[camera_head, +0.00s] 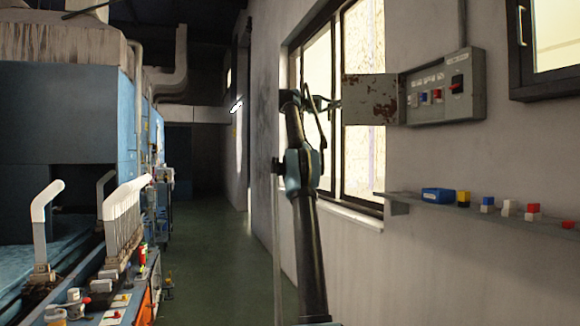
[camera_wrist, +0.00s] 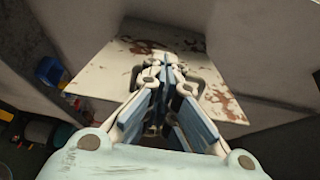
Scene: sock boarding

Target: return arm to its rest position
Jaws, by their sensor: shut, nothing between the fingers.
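My arm rises in the middle of the head view, and my gripper (camera_head: 333,103) is at its top, pointing right toward the open, rust-spotted door (camera_head: 362,100) of the grey wall control box (camera_head: 440,112). In the wrist view my gripper (camera_wrist: 170,62) is shut and empty, its fingers together in front of the pale, rust-stained door panel (camera_wrist: 118,60). Whether the fingertips touch the door I cannot tell. The box carries several small switches on its face.
A wall shelf (camera_head: 400,207) at right holds a blue box (camera_head: 438,195) and several small coloured blocks. A blue machine (camera_head: 68,115) stands at left with white sock forms (camera_head: 122,215) before it. The green aisle floor (camera_head: 210,260) is open. A window (camera_head: 362,150) is behind my arm.

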